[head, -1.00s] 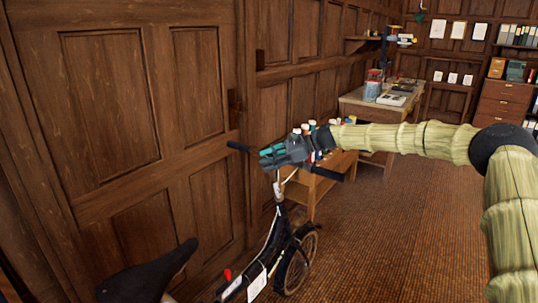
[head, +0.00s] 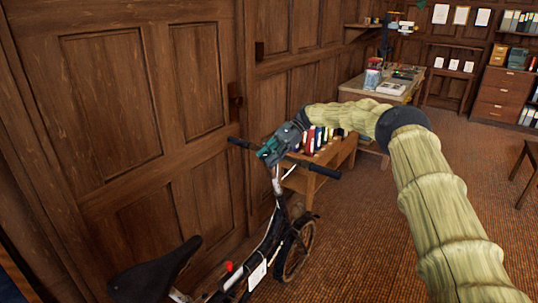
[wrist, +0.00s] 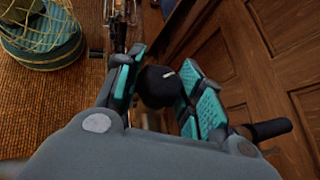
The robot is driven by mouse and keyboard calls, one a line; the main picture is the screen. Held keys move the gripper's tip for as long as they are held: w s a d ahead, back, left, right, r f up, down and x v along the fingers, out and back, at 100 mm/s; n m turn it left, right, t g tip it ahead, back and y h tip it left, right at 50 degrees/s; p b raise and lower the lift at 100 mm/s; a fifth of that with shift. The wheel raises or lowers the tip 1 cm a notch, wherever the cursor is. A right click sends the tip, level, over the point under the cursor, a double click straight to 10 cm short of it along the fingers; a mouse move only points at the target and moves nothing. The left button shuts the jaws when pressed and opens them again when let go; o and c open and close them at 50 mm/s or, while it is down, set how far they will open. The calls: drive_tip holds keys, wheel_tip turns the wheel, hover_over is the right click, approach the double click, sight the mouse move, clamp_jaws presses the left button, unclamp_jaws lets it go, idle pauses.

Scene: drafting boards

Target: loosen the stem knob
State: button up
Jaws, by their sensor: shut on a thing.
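The stem knob (wrist: 158,88) is a dark round knob with a short white mark on top, seen in the wrist view. My gripper (wrist: 160,80) is shut on it, with one teal-padded finger on each side. In the head view my gripper (head: 270,152) is over the middle of the bicycle's handlebar (head: 325,171), at the top of the stem (head: 277,186). The knob is hidden there behind the fingers. The bicycle (head: 265,245) stands upright beside the panelled wall.
The wooden wall (head: 110,110) is close on the left. The saddle (head: 155,272) is nearer the camera. A low wooden stand (head: 312,180) with books and a desk (head: 370,92) lie beyond the handlebar. Brown floor (head: 400,255) is open at right.

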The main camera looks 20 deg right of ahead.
drive_tip(key=shift+w+r, duration=0.1)
drive_tip(key=shift+r, duration=0.1)
idle(0.3)
drive_tip(key=o, duration=1)
drive_tip(key=shift+f, duration=0.15)
drive_tip(key=shift+v, duration=3.8)
drive_tip(key=shift+w, duration=0.15)
